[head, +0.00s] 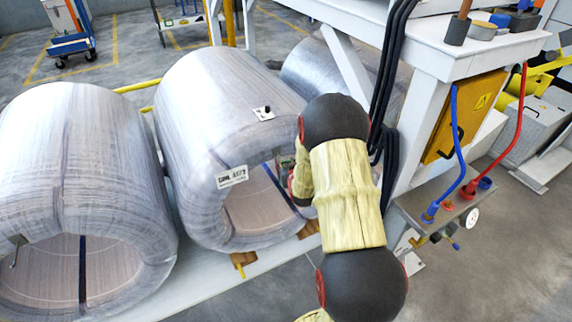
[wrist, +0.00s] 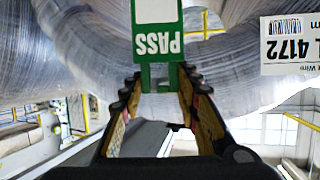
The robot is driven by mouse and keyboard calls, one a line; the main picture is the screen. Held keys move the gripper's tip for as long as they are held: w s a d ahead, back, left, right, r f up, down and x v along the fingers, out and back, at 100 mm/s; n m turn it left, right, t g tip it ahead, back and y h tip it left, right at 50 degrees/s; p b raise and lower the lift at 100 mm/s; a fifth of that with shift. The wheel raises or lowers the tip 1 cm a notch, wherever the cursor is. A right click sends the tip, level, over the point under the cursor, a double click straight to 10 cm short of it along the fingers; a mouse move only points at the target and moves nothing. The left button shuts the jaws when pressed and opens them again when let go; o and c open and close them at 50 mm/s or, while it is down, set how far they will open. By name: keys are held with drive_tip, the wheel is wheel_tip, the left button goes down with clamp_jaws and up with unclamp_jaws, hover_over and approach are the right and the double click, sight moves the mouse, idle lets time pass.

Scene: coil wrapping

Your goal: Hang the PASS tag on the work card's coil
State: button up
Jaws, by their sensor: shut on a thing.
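The PASS tag (wrist: 157,40) is green and white and appears upside down in the wrist view. My gripper (wrist: 160,80) is shut on its green end, with a finger on each side. The tag stands in front of a wrapped coil. In the head view my gripper is mostly hidden behind my arm, near the right edge of the middle coil's (head: 225,95) opening. A white coil label (wrist: 290,43), partly reading "4172", is at the right in the wrist view. The middle coil's face bears a white label (head: 232,177). I cannot identify the work card for certain.
Another wrapped coil (head: 75,170) lies at the left and a third (head: 310,68) is behind my arm. The coils rest on a pale rack (head: 205,285). A white frame with black cables (head: 385,90) and red and blue hoses (head: 520,120) stands close on the right.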

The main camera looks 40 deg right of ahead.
idle(0.4)
drive_tip(key=o, duration=1.1)
drive_tip(key=v, duration=1.2)
drive_tip(key=shift+f, duration=0.15)
